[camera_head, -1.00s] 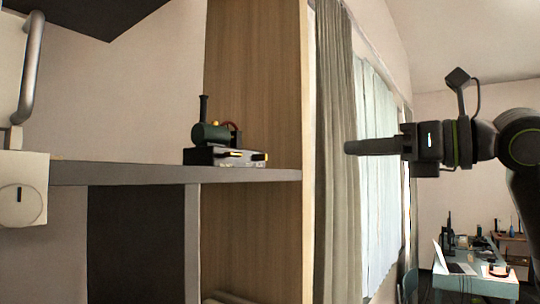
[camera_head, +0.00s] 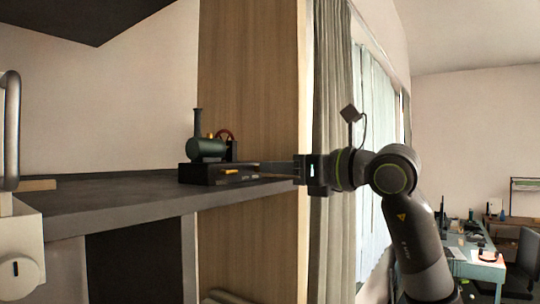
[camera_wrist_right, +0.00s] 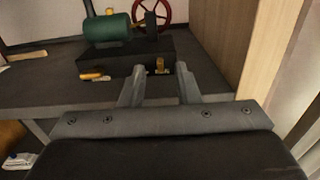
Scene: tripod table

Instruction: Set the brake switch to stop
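A model steam engine stands on the shelf, with a green boiler (camera_head: 207,149), a dark chimney and a red wheel (camera_wrist_right: 151,13) on a black base (camera_wrist_right: 122,64). A small orange-yellow part (camera_wrist_right: 94,76) sticks out at the base's front left. A small brass-yellow part (camera_wrist_right: 160,66) sits at the base's front right. I cannot tell for sure which is the brake switch. My right gripper (camera_head: 252,168) is at the base's front right. In the wrist view its two fingers (camera_wrist_right: 161,70) are apart, with the brass part between them; contact is not clear. My left gripper is out of view.
The grey shelf (camera_head: 120,195) extends left, mostly bare. A wooden panel (camera_head: 250,80) stands close behind and right of the engine. A white appliance with a knob (camera_head: 17,268) and a metal handle (camera_head: 12,130) are at the left edge. A desk (camera_head: 475,268) is far right.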

